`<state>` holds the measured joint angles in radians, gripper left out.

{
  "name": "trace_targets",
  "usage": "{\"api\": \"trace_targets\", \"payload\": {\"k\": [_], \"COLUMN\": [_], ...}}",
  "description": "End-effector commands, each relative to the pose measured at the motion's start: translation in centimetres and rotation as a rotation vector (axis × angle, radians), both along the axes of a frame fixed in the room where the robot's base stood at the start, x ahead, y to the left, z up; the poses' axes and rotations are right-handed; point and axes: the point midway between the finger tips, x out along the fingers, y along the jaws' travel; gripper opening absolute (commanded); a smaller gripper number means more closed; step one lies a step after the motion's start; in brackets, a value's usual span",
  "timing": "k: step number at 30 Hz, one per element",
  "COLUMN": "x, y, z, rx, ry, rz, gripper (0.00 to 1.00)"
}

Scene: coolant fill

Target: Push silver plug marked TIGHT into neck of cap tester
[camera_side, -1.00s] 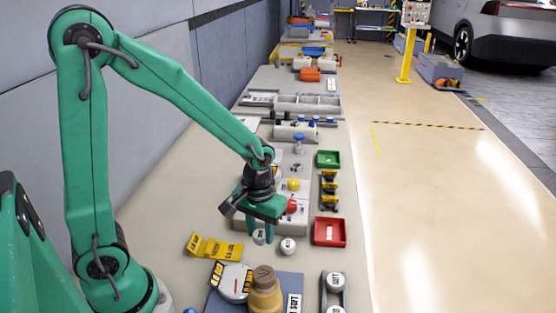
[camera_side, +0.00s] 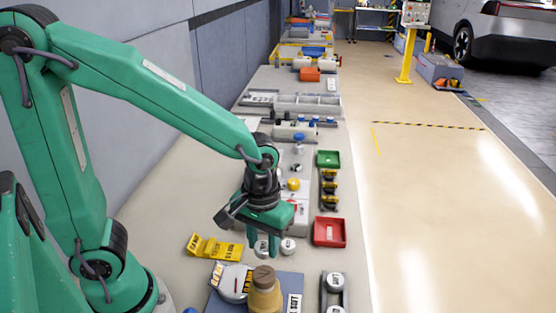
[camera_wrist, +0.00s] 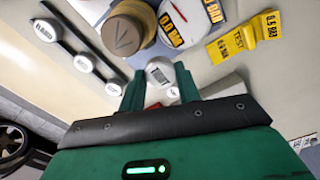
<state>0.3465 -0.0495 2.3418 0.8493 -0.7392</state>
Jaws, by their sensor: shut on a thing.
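My gripper (camera_side: 263,245) is low over the bench, its green fingers pointing down. In the wrist camera its fingers (camera_wrist: 158,88) stand on either side of a silver round plug (camera_wrist: 158,72), and it is shut on this plug. The plug's marking is too small to read. A second silver plug (camera_side: 288,245) sits just right of the gripper in the side camera. What looks like the cap tester is a blue-grey plate (camera_side: 216,302) with a round gauge (camera_side: 232,284) and a tan post (camera_side: 265,296) with a brown top (camera_wrist: 123,34), nearer the side camera.
A yellow folded test card (camera_side: 214,247) lies left of the gripper. A rack (camera_side: 345,293) with several round pieces stands right of the tester. A red tray (camera_side: 330,232) and a green tray (camera_side: 328,159) line the right edge. Bare bench lies to the left.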

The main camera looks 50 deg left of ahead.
Motion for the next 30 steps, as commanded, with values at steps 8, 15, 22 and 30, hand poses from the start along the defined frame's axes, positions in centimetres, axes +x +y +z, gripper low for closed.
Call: {"api": "trace_targets", "payload": {"k": [8, 15, 22, 30], "x": [0.0, 0.5, 2.7, 7.6], "y": [0.0, 0.1, 0.3, 1.3], "z": [0.0, 0.1, 0.7, 1.8], "rx": [0.0, 0.0, 0.0, 0.0], "ry": [0.0, 0.0, -0.001, 0.0], "rz": [0.0, 0.005, 0.03, 0.085], "gripper": [0.1, 0.1, 0.1, 0.1]}}
